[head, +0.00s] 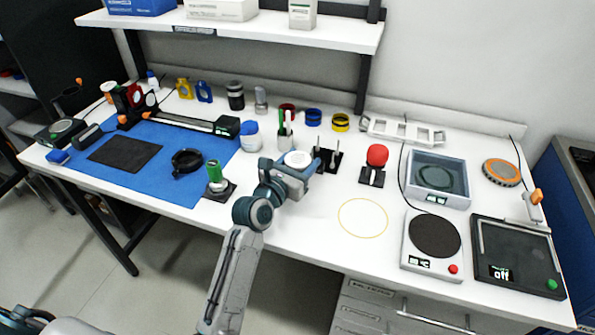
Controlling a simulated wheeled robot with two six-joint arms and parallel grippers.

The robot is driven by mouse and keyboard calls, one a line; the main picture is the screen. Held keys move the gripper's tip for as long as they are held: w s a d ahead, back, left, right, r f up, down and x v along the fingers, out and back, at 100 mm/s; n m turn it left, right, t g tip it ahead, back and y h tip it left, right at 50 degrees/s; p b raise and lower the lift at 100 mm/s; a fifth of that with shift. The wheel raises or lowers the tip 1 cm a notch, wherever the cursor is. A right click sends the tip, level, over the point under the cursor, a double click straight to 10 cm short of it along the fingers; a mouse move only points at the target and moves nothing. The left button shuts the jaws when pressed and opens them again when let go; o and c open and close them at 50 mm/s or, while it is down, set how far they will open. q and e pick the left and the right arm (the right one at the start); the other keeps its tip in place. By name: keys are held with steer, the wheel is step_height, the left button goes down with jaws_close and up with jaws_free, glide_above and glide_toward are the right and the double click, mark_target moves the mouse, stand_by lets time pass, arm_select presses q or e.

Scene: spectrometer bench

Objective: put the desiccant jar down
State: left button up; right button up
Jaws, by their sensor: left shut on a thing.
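My left gripper (290,170) is over the middle of the bench, its arm rising from the bottom of the head view. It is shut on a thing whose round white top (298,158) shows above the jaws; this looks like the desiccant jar. The gripper hides most of its body, and I cannot tell whether its base touches the bench. A thin yellow circle (341,210) is marked on the white bench to the right of the gripper; the circle is empty. My right gripper is not in view.
A black stand (329,160) and a red-knobbed stand (376,160) are just right of the gripper. A green-topped post (215,175) is to its left, by the blue mat (195,189). A hotplate (433,237) stands right of the circle. The bench around the circle is clear.

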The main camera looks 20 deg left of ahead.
mark_target(301, 171)
arm_select(q)
steer(key=shift+f, duration=1.8)
steer(key=shift+w+f, duration=0.1)
steer(key=shift+f, duration=0.05)
steer(key=o, duration=1)
steer(key=shift+o, duration=0.2)
